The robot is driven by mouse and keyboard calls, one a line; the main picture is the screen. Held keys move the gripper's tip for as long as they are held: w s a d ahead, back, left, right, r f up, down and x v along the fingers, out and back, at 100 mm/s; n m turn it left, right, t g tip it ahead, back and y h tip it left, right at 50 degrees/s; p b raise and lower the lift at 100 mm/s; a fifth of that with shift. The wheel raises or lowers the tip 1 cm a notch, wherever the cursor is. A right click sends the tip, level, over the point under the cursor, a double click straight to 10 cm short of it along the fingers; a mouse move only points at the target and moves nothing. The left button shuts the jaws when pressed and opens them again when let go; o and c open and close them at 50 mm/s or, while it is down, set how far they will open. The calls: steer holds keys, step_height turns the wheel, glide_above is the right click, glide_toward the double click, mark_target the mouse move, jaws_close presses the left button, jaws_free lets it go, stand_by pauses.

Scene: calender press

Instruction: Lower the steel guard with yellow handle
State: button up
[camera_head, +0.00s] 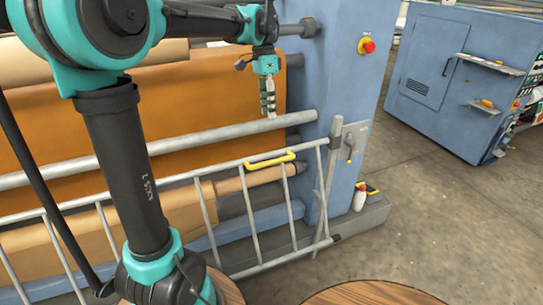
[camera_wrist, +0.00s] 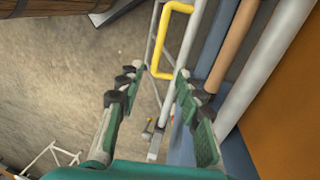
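The steel guard (camera_head: 251,215) is a grey tubular frame with upright bars, standing in front of the press rollers. Its yellow handle (camera_head: 270,158) is a bent bar on the top rail near the right end. My gripper (camera_head: 268,110) points down above the handle, apart from it, in the head view. In the wrist view the handle (camera_wrist: 172,38) shows at the top, beyond my gripper's fingertips (camera_wrist: 163,73). The two fingers are spread with nothing between them.
A thick grey bar (camera_head: 190,151) runs behind the guard's top rail, before the orange roll (camera_head: 205,100). The blue press housing (camera_head: 340,75) with a red button (camera_head: 367,46) stands at right. A white bottle (camera_head: 359,198) stands near its foot.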

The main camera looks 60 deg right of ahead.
glide_toward(272, 156)
steer(key=s+a+f, duration=0.1)
steer(key=f, duration=0.1)
steer(key=s+a+f, duration=0.1)
steer(key=a+f, duration=0.1)
steer(key=s+a+f, duration=0.1)
steer(key=a+f, duration=0.1)
steer(key=shift+s+a, duration=0.25)
steer(key=shift+s, duration=0.1)
jaws_close()
